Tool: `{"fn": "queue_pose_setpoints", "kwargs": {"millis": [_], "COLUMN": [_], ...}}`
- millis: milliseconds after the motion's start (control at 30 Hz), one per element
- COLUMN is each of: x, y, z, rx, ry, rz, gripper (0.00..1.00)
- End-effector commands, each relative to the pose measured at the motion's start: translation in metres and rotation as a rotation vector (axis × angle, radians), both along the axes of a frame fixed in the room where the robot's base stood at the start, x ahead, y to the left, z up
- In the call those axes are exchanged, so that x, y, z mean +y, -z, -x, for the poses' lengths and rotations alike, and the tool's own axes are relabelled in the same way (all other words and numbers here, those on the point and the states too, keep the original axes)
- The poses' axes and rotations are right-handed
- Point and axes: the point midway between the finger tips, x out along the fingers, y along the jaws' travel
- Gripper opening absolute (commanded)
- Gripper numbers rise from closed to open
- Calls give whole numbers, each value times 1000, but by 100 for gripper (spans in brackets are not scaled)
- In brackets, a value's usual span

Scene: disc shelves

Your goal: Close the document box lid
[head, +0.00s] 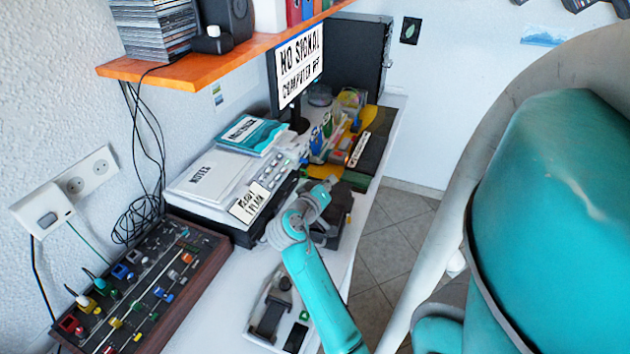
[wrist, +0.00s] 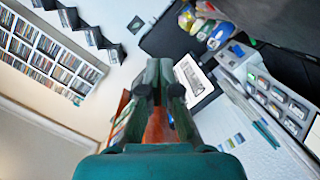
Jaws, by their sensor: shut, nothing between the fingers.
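A dark box (head: 343,213) sits on the white desk, partly hidden behind my gripper (head: 328,184) in the head view. It may be the document box, but its lid and how far it stands open cannot be made out. My gripper is shut and empty, close above or beside this box; I cannot tell whether they touch. In the wrist view my gripper (wrist: 161,68) points up and away, with its fingers together, and the dark box cannot be made out there.
A monitor (head: 299,62) stands at the back; it also shows in the wrist view (wrist: 196,78). Papers marked NOTES (head: 207,180) lie left of my gripper. A mixer-like panel (head: 135,300) is at front left. An orange shelf (head: 190,72) overhangs the desk. Floor (head: 385,245) is clear at right.

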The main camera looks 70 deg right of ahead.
Motion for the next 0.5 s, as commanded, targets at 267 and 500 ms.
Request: {"fn": "queue_pose_setpoints", "kwargs": {"millis": [267, 500], "x": [-7, -8], "y": [32, 62], "z": [33, 52], "rx": [-260, -478], "ry": [4, 3], "rz": [-14, -22], "gripper": [0, 0]}}
